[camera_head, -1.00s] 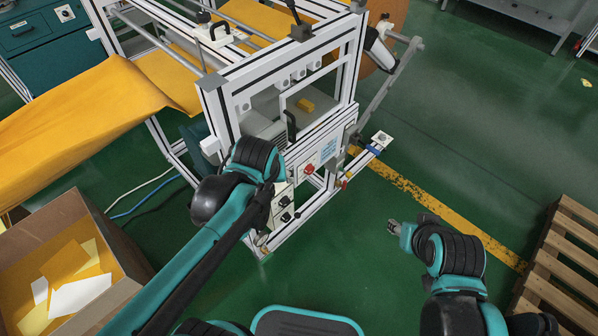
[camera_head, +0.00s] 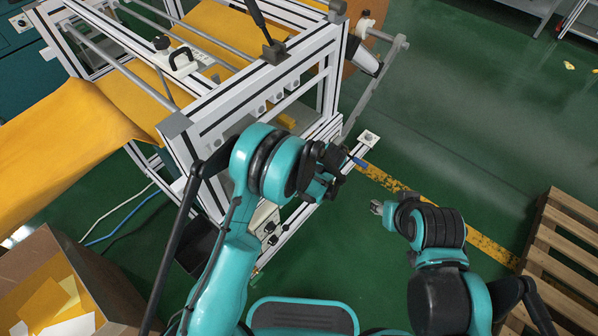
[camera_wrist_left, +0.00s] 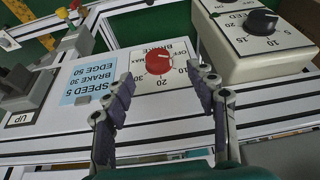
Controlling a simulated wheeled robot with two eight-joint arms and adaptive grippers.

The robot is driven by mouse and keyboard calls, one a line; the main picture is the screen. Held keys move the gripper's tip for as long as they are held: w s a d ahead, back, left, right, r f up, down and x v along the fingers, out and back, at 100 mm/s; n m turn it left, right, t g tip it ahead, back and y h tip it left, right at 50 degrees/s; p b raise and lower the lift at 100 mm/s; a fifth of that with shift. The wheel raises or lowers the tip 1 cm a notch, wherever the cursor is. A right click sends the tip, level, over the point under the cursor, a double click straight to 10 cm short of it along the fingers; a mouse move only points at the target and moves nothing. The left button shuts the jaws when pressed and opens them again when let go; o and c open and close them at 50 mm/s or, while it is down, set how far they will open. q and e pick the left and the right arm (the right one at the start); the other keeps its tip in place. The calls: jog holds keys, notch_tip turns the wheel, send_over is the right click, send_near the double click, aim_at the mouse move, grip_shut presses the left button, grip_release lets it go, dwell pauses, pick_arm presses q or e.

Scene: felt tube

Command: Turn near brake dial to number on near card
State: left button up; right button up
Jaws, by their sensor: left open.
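The red brake dial (camera_wrist_left: 158,61) sits on a white panel in the left wrist view, its print upside down, with 20 and 30 visible nearby. Next to it is a pale blue card (camera_wrist_left: 88,82) reading SPEED 5, EDGE 50, BRAKE 30. My left gripper (camera_wrist_left: 163,88) is open and empty, its fingers on either side of the dial in the picture; I cannot tell how far above it. In the head view my left gripper (camera_head: 326,172) hides the dial and card. My right gripper (camera_head: 377,207) is over the floor, away from the machine; its jaws are too small to read.
A beige box with a black dial (camera_wrist_left: 262,21) stands beside the panel. A grey lever block (camera_wrist_left: 22,95) marked UP is at the left. A cardboard box (camera_head: 60,275) stands left, a wooden pallet (camera_head: 560,255) right. Green floor lies open between machine and pallet.

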pick_arm(q)
jog(key=b+x, duration=0.3)
jog(key=x, duration=0.5)
jog(key=shift+w+f, duration=0.15)
jog(key=shift+w, duration=0.1)
pick_arm(e)
notch_tip(320, 180, down, 3)
jog(key=shift+w+r, duration=0.1)
jog(key=shift+w, duration=0.05)
pick_arm(q)
jog(key=shift+d, duration=0.15)
jog(key=c, duration=1.2)
